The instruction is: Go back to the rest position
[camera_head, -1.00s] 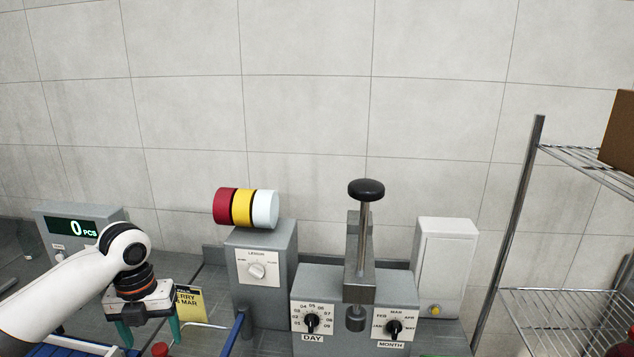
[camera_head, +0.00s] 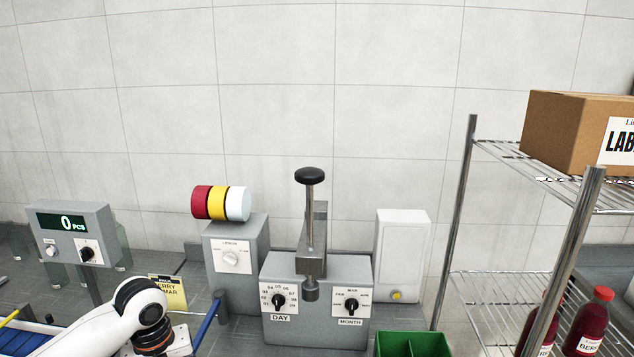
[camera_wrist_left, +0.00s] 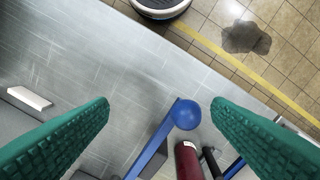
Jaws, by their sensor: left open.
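My left arm (camera_head: 138,318) comes in from the lower left of the head view, and its gripper is below the picture's edge there. In the left wrist view, my left gripper (camera_wrist_left: 158,125) shows two green ribbed fingers set wide apart, with nothing held between them. Below and beyond the fingers are a blue bar with a round blue knob (camera_wrist_left: 186,114) and a dark red cylinder (camera_wrist_left: 188,160). My right gripper is in neither view.
A counter display (camera_head: 72,232), a grey box with coloured rolls (camera_head: 237,258), and a DAY/MONTH stamping machine (camera_head: 318,320) stand along the wall. A green bin (camera_head: 412,345) is at the front. A wire shelf (camera_head: 500,160) with a carton (camera_head: 565,130) and red bottles (camera_head: 588,325) stands right.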

